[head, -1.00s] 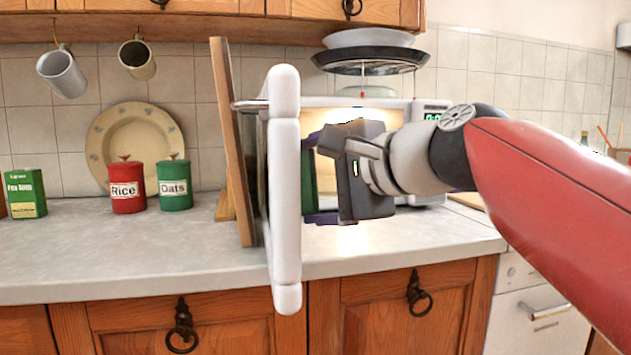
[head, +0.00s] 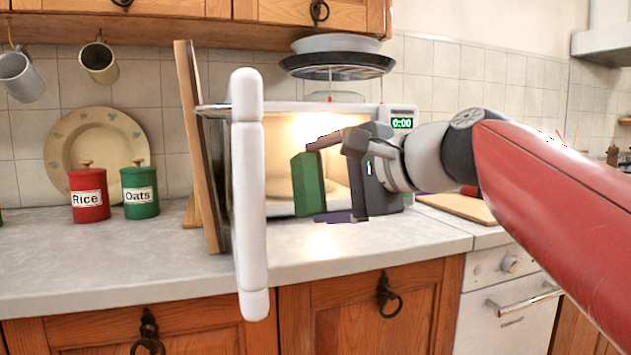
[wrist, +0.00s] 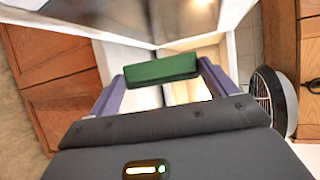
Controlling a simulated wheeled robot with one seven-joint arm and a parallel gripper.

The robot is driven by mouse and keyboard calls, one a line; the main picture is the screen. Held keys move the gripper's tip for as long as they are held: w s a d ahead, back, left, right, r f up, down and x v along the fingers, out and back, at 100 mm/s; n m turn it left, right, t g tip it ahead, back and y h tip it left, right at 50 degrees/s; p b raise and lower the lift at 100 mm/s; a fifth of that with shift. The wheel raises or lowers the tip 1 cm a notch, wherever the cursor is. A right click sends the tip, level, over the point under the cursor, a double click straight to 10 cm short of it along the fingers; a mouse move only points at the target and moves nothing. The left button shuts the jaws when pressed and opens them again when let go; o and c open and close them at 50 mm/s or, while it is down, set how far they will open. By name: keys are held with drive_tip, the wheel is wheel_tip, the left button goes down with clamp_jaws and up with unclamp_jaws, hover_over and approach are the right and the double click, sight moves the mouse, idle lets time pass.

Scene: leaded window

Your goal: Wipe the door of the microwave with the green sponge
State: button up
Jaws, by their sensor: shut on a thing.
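The microwave (head: 383,112) stands on the counter with its lit interior showing. Its white-framed door (head: 249,205) is swung open toward me, seen nearly edge-on in the head view. My gripper (head: 328,178) is in front of the opening, to the right of the door, shut on the green sponge (head: 307,184). In the wrist view the sponge (wrist: 161,69) sits between the tips of the two purple fingers. A gap shows between sponge and door in the head view. The dark door panel (wrist: 105,18) fills the top of the wrist view.
A wooden board (head: 200,150) stands upright just behind the door. Red rice (head: 89,195) and green oats (head: 140,193) canisters and a plate (head: 97,150) are at the left. A dark pan (head: 337,66) sits above the microwave. The counter's front (head: 350,248) is clear.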

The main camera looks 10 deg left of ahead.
drive_tip(key=shift+w+d, duration=0.45)
drive_tip(key=shift+d, duration=0.2)
drive_tip(key=shift+w+d, duration=0.4)
drive_tip(key=shift+d, duration=0.2)
